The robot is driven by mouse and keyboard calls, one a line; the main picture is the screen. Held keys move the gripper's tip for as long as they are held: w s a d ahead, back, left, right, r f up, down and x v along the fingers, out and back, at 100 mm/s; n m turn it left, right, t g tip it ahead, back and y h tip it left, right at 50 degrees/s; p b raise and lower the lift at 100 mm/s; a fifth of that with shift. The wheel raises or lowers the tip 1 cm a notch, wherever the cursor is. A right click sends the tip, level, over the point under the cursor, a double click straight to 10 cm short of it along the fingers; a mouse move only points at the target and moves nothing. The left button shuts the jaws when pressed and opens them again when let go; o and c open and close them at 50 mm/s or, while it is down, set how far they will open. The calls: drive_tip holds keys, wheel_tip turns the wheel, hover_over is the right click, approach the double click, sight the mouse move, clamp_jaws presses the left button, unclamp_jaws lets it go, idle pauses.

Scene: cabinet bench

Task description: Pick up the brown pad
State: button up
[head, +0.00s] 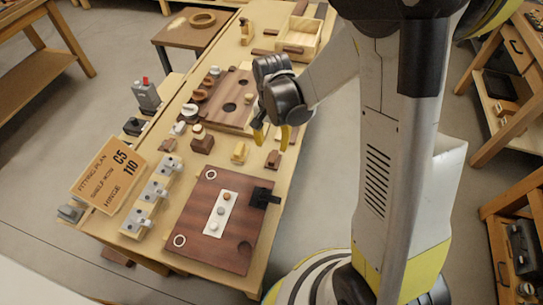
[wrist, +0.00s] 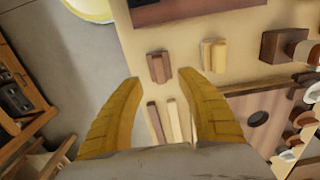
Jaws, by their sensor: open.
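A small dark-brown block (head: 273,158), which looks like the brown pad, lies on the bench near its right edge; it also shows in the wrist view (wrist: 160,67), just beyond my fingertips. My gripper (head: 271,142) is open and empty above the bench, its yellow fingers pointing down. In the wrist view my gripper (wrist: 161,79) has the brown block roughly in line with the gap between its fingertips. A pale yellow block (head: 239,153) lies beside the brown one, apart from it, and shows to its right in the wrist view (wrist: 214,56).
A brown panel with a pale plate (head: 215,244) lies at the near end of the bench. A brown board with round holes (head: 222,100) lies farther back. Brown (wrist: 156,122) and pale (wrist: 174,120) strips show between my fingers. Open floor is right of the bench.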

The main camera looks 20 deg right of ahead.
sight(273, 156)
drive_tip(key=f+b, duration=0.1)
drive_tip(key=f, duration=0.1)
drive_tip(key=f+b, duration=0.1)
drive_tip(key=f, duration=0.2)
drive_tip(key=f+b, duration=0.1)
drive_tip(key=f, duration=0.2)
drive_tip(key=shift+w+d+b, duration=0.25)
drive_tip(key=shift+d+b, duration=0.05)
clamp_jaws()
